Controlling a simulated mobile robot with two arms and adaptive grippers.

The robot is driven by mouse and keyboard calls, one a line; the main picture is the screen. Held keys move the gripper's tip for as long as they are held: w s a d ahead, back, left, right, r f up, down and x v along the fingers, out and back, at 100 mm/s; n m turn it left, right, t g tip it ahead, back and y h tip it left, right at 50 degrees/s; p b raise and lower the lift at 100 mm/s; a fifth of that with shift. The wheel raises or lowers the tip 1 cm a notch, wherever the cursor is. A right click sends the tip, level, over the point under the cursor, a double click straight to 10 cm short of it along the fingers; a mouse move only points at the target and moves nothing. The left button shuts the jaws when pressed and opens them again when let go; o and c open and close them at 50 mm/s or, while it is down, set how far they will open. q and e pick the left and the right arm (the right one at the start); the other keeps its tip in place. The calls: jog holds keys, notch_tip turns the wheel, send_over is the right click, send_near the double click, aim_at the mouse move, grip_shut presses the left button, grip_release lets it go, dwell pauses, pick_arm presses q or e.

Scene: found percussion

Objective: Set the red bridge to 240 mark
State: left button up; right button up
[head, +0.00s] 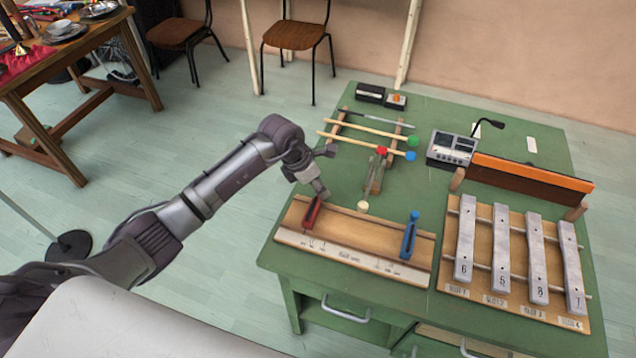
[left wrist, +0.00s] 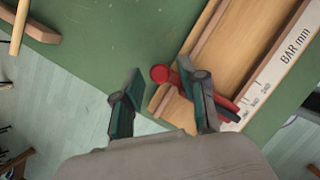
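The red bridge (head: 312,212) stands near the left end of the wooden board (head: 362,228), above the first marks of its white scale strip (head: 350,254). In the left wrist view the red bridge (left wrist: 160,73) shows a round knob and a body partly hidden behind the right finger. My left gripper (head: 318,188) is just above the red bridge. In the left wrist view its fingers (left wrist: 162,92) are spread apart with nothing between them; contact with the bridge cannot be told. The mark numbers are too small to read. My right gripper is not in view.
A blue bridge (head: 409,236) stands at the board's right part. Mallets (head: 362,142) lie on a rack behind. Numbered metal bars (head: 502,248) and a small control box (head: 452,147) are to the right. Green tabletop (head: 335,183) is bare around the board's back left.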

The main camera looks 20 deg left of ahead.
pick_arm(q)
grip_shut()
jog(key=d+b, duration=0.1)
jog(key=d, duration=0.4)
jog(key=shift+s+d, duration=0.1)
jog(key=shift+d, duration=0.1)
jog(key=shift+o, duration=1.2)
grip_release()
jog(key=shift+a, duration=0.1)
jog(key=v, duration=1.2)
